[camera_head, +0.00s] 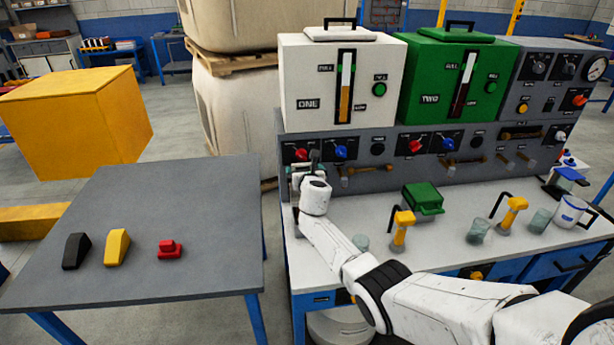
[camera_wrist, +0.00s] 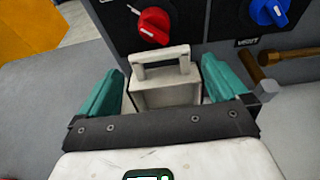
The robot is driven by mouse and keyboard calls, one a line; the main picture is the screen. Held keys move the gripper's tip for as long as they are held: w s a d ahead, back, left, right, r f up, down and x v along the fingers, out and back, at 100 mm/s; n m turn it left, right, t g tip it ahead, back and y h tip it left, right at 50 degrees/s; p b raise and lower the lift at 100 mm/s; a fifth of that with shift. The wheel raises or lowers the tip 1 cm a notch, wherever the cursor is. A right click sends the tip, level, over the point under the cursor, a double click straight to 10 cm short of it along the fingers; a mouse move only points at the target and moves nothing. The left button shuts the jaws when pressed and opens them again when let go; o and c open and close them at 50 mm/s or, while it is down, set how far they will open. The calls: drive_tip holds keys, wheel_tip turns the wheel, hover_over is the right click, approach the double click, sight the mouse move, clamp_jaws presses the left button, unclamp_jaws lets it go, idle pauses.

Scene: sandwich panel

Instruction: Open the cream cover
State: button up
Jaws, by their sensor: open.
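The cream cover (camera_wrist: 165,92) is a small boxy block with a raised handle. In the wrist view it stands below a red knob, between the teal fingers of my gripper (camera_wrist: 163,75). The fingers are open, one on each side of it, with a visible gap at each side near the handle. The cover's lower part is hidden by my gripper's dark front edge. In the head view my gripper (camera_head: 306,178) is at the left end of the workbench, against the panel, and mostly hides the cover.
A red knob (camera_wrist: 153,24) is just above the cover, with a blue knob (camera_wrist: 269,11) and a brass-coloured lever (camera_wrist: 258,77) to the right. A green cover (camera_head: 424,196) and a yellow-handled tap (camera_head: 402,228) stand further right. A grey table (camera_head: 190,210) stands left.

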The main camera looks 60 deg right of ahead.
drive_tip(key=p+v, duration=0.5)
drive_tip(key=v, duration=0.5)
drive_tip(key=shift+p, duration=0.3)
drive_tip(key=shift+f, duration=0.1)
drive_tip(key=s+a+f+m+g+y+b, duration=0.1)
drive_tip(key=s+a+f+m+g+y, duration=0.1)
drive_tip(key=s+a+f+m, duration=0.35)
drive_tip(key=s+a+f+m+g+y+b, duration=0.1)
drive_tip(key=s+a+f+m+y, duration=0.15)
drive_tip(key=a+m, duration=0.55)
drive_tip(key=s+a+f+m+g+y+b, duration=0.1)
drive_tip(key=s+a+f+m+g, duration=0.15)
drive_tip(key=s+a+m, duration=0.45)
drive_tip(key=s+a+m+g+y+b, duration=0.1)
drive_tip(key=s+a+m+g+y, duration=0.2)
drive_tip(key=s+a, duration=1.2)
drive_tip(key=m+y, duration=0.2)
drive_tip(key=m, duration=0.1)
drive_tip(key=shift+a+f+y, duration=0.35)
drive_tip(key=shift+a, duration=0.05)
